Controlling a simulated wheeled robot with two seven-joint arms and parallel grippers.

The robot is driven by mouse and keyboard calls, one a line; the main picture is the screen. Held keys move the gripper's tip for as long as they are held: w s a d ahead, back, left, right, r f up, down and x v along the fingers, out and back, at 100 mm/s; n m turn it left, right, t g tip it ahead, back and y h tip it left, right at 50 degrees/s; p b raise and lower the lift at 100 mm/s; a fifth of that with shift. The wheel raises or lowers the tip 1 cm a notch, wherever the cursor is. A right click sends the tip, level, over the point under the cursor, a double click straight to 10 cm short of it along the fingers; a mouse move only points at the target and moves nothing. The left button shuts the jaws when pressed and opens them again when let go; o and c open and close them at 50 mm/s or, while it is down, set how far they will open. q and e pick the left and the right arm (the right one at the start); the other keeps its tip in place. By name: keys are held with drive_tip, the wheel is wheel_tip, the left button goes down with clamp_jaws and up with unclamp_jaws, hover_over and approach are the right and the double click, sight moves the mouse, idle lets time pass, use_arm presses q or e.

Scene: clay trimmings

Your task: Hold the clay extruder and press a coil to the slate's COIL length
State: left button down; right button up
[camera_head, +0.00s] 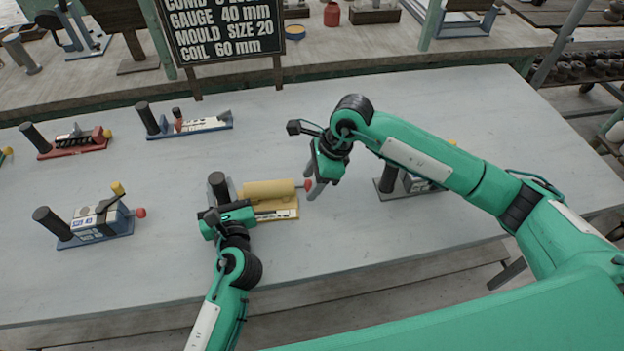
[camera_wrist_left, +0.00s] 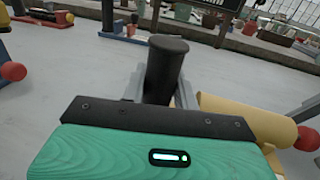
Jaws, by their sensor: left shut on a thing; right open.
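The clay extruder with a yellow barrel (camera_head: 268,190) lies on a yellow base with a printed scale, at the middle front of the table. It has a black upright handle (camera_wrist_left: 165,68) at its left end and a red knob (camera_head: 307,185) at its right end. My left gripper (camera_head: 219,205) is shut on the black handle; its fingers flank the post in the left wrist view. My right gripper (camera_head: 315,186) is open beside the red knob; whether it touches the knob I cannot tell. The slate (camera_head: 222,32) reads "COIL 60 mm" and "MOULD SIZE 20". No coil is visible.
A blue-based tool (camera_head: 95,225) stands left of the extruder. A red-based tool (camera_head: 72,142) and another blue-based tool (camera_head: 190,125) stand behind. A further tool (camera_head: 415,184) is partly hidden under my right arm. The table's front edge is clear.

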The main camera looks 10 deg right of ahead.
use_arm(q)
drive_tip(key=shift+f, duration=0.35)
use_arm(e)
drive_tip(key=v, duration=1.1)
drive_tip(key=shift+r, duration=0.3)
drive_tip(key=shift+d, duration=0.1)
use_arm(q)
drive_tip(key=c, duration=1.3)
unclamp_jaws()
drive_tip(key=o, duration=0.3)
drive_tip(key=shift+r, duration=0.15)
drive_tip(key=s, duration=0.4)
drive_tip(key=s+d, duration=0.1)
drive_tip(key=s, duration=0.6)
drive_tip(key=shift+s+d, duration=0.4)
